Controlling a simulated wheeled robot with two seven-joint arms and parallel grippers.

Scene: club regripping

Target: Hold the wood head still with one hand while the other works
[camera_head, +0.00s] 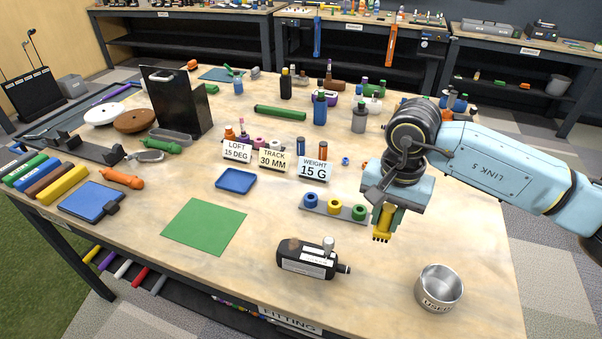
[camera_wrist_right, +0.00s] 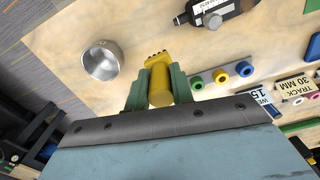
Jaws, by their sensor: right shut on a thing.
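My right gripper (camera_head: 384,215) is above the front right of the workbench, its green fingers shut on a yellow tool (camera_head: 382,232). The tool points down, with a row of small dark prongs at its lower end. In the right wrist view, the gripper (camera_wrist_right: 159,88) has a finger on each side of the yellow tool (camera_wrist_right: 160,84). I cannot pick out a wood head for certain. A dark bottle-like thing (camera_head: 305,262) with a white label lies on the bench, apart from the gripper; it also shows in the wrist view (camera_wrist_right: 225,10). My left gripper is in neither view.
A steel cup (camera_head: 439,288) stands near the front right edge. A rack (camera_head: 334,209) with blue, yellow and green rings is left of the gripper. A green mat (camera_head: 204,228) and blue tray (camera_head: 236,181) lie further left. Small signs (camera_head: 313,169) and bottles stand behind. Bare wood surrounds the cup.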

